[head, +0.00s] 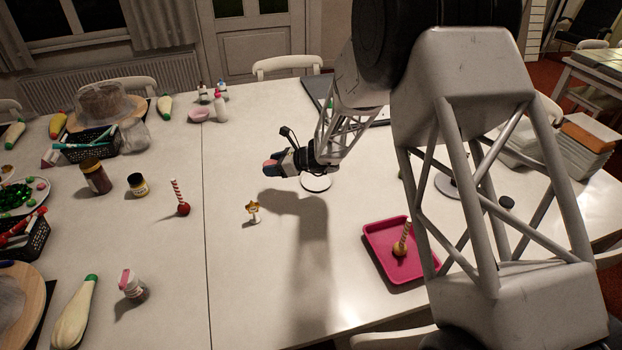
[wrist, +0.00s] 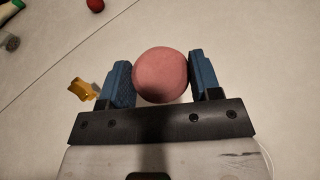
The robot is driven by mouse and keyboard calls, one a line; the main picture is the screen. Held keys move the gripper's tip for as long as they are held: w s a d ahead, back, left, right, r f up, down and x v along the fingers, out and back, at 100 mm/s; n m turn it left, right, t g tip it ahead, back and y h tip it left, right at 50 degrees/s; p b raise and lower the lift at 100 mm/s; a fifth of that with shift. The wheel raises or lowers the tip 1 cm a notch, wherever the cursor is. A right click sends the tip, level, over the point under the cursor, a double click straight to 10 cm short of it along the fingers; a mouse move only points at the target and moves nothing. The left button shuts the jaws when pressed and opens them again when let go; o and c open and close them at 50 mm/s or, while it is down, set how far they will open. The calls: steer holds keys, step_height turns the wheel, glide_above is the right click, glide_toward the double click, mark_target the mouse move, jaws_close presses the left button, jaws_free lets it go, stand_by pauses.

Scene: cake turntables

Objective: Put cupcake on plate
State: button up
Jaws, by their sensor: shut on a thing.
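My gripper (head: 272,166) is in the air over the middle of the table. In the wrist view its blue fingers (wrist: 160,82) are shut on a round pink thing (wrist: 160,74), which I take to be the cupcake. Only its smooth top shows there. In the head view it is small and mostly hidden by the gripper. No thing is clearly the plate. A small white round disc (head: 316,184) sits on the table just right of the gripper. A pink square tray (head: 379,256) at front right holds a striped-stick treat (head: 402,241).
A small yellow-topped piece (head: 253,209) stands on the table in front; it also shows in the wrist view (wrist: 82,89). The table front centre is clear.

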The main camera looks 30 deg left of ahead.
steer(key=shift+m, duration=0.3)
steer(key=d+f, duration=0.1)
steer(key=d, duration=0.5)
steer(key=d+f, duration=0.1)
steer(key=d, duration=0.6)
steer(key=d+f, duration=0.1)
steer(key=d, duration=0.6)
steer(key=shift+s+d, duration=0.15)
steer(key=shift+s, duration=0.2)
steer(key=shift+w+f, duration=0.1)
glide_above(319, 181)
steer(key=shift+f, duration=0.7)
steer(key=shift+f, duration=0.1)
steer(key=shift+f, duration=1.65)
steer(key=shift+f, duration=0.1)
steer(key=o, duration=0.9)
